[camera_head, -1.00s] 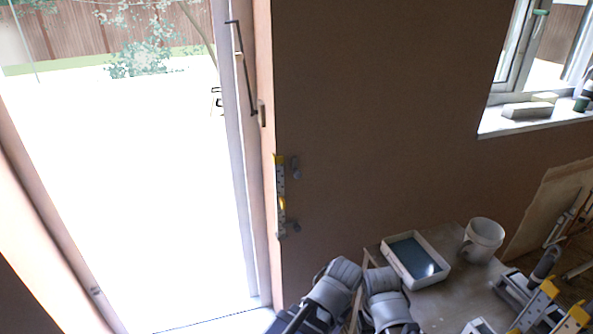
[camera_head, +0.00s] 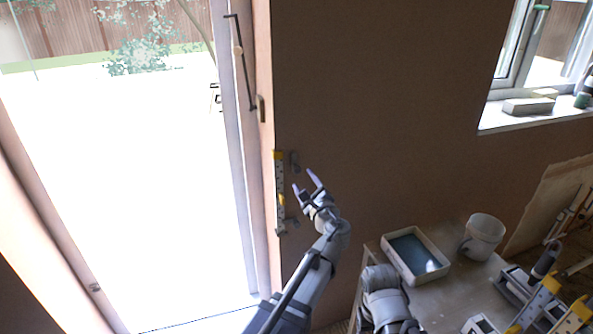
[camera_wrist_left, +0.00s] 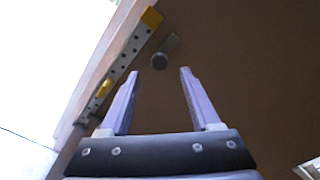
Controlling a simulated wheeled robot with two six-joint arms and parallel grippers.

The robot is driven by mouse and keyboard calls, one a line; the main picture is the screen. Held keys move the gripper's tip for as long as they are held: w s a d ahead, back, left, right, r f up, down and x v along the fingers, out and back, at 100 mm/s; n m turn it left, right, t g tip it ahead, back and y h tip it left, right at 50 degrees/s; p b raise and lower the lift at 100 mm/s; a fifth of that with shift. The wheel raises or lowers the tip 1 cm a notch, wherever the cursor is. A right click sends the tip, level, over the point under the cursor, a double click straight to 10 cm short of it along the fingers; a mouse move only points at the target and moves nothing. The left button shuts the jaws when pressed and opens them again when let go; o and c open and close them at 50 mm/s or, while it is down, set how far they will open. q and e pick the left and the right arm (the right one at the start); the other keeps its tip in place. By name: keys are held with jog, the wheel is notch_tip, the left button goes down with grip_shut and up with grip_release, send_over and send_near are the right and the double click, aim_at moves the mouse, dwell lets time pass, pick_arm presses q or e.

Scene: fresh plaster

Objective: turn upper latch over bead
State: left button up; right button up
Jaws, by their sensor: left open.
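The bead (camera_head: 279,185) is a thin upright grey strip with yellow parts along the wall edge beside the door opening. It also shows slanted in the left wrist view (camera_wrist_left: 125,58). The upper latch (camera_head: 294,161) is a small grey piece on the wall just right of the bead's top. In the left wrist view the upper latch (camera_wrist_left: 170,43) lies roughly along the bead, apart from it, with a round knob at its near end. My left gripper (camera_head: 303,180) is open and empty, just below and right of the upper latch. Its fingertips (camera_wrist_left: 159,72) point towards the latch, with the knob appearing between them.
A lower grey latch (camera_head: 291,224) is at the bead's bottom end, partly near my left gripper. A bench holds a white tray (camera_head: 438,274) and a white mug-like bucket (camera_head: 484,236) at lower right.

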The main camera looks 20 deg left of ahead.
aim_at(298, 171)
pick_arm(q)
jog(key=shift+x, duration=3.9)
grip_shut()
